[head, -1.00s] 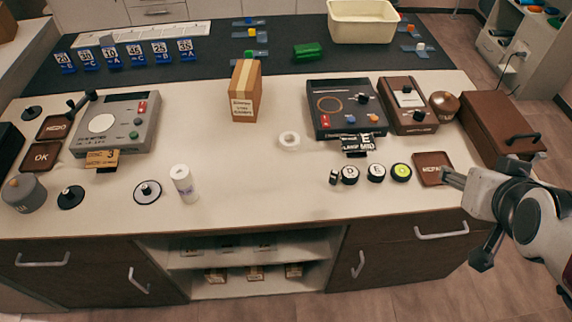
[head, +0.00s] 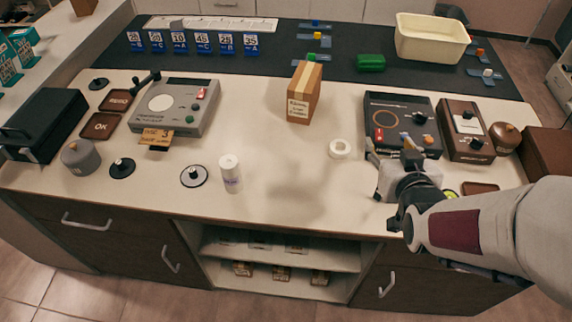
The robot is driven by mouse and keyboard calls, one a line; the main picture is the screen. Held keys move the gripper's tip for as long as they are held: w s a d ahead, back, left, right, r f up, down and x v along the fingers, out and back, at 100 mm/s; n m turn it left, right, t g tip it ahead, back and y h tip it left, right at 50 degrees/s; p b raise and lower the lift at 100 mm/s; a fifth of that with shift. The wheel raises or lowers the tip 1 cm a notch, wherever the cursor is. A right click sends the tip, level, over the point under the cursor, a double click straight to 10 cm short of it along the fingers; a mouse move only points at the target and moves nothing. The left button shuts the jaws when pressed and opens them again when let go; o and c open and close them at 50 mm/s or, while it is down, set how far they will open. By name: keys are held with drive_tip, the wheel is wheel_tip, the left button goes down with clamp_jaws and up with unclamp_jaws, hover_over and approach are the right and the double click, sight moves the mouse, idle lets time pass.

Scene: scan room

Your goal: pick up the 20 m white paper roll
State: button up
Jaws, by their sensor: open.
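A white upright cylinder (head: 231,174) with a small purplish mark low on its side stands near the front edge of the counter, left of centre. A small white ring-shaped roll (head: 340,148) lies flat in front of the black device. No readable length shows on either, so I cannot tell from print which is the 20 m roll. My gripper (head: 389,155) is open and empty, over the front of the black device, right of the ring roll and well right of the cylinder. It hides the small knobs below.
A tan box (head: 304,92) stands behind the ring roll. A black device (head: 402,112) and a brown device (head: 467,130) are at right, a grey device (head: 174,110) at left. The counter's front middle is clear.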

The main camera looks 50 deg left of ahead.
drive_tip(key=s+a+f+n+g+y, duration=0.1)
drive_tip(key=s+a+f+n+y, duration=0.1)
drive_tip(key=s+a+f, duration=0.35)
drive_tip(key=n+g+y, duration=0.4)
drive_tip(key=g+y, duration=0.1)
drive_tip(key=y, duration=0.1)
approach(236, 172)
drive_tip(key=a, duration=0.4)
drive_tip(key=shift+w+a+r, duration=0.15)
drive_tip(key=shift+w+a, duration=0.05)
drive_tip(key=shift+w, duration=0.05)
drive_tip(key=shift+a, duration=0.1)
drive_tip(key=shift+w+a, duration=0.2)
drive_tip(key=shift+a, duration=1)
